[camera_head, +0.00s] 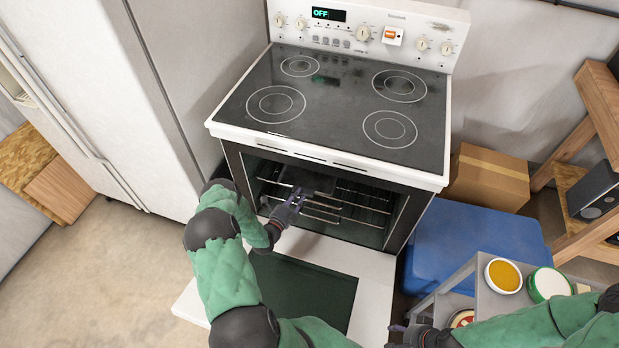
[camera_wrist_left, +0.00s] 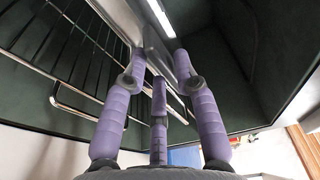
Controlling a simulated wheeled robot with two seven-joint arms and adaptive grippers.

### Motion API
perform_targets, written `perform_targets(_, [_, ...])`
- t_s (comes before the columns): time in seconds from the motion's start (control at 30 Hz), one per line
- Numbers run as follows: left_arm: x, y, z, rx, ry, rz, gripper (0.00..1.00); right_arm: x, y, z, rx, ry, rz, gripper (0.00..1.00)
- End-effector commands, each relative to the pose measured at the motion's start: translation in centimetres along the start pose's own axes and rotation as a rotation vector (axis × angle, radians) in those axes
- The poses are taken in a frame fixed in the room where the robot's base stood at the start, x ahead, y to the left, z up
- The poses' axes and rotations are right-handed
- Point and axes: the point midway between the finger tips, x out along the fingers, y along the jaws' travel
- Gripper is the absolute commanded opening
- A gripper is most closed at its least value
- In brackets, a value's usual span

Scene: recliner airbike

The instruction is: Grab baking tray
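The baking tray (camera_head: 312,181) is a dark flat sheet inside the open oven, near the top of the opening. In the left wrist view its grey edge (camera_wrist_left: 158,48) lies between my finger tips. My left gripper (camera_head: 296,197) is at the oven opening, at the tray's front edge. It also shows in the left wrist view (camera_wrist_left: 159,68), its purple fingers extended and apart around the edge. I cannot tell if they touch it. My right gripper (camera_head: 400,330) is at the bottom edge of the head view, partly cut off, beside the grey cart.
The oven door (camera_head: 370,292) is folded down in front of the oven. Wire racks (camera_head: 365,205) are inside the oven. A white fridge (camera_head: 150,110) stands at left. A blue box (camera_head: 480,245) and a grey cart (camera_head: 470,278) with bowls (camera_head: 504,275) are at right.

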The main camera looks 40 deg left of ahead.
Motion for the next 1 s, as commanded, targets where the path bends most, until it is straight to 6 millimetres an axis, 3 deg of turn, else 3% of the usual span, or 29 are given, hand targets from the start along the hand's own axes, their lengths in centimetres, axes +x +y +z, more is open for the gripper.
perform_targets(0.27, [0.8,-0.1,0.0,-0.001,0.0,0.0,0.29,0.2,0.1,0.0,0.0,0.0,0.0,0.54])
perform_targets(0.4, [0.8,0.0,0.0,-0.001,0.0,0.0,0.0,0.2,0.1,0.0,0.0,0.0,0.0,0.54])
perform_targets(0.77, [0.8,-0.1,0.0,-0.001,0.0,-0.001,0.0,0.1,0.1,0.0,0.0,0.0,0.0,0.54])
perform_targets(1.0, [0.8,-1.6,0.0,0.0,0.0,-0.001,0.0,-0.7,-0.3,0.0,0.0,0.0,0.0,0.54])
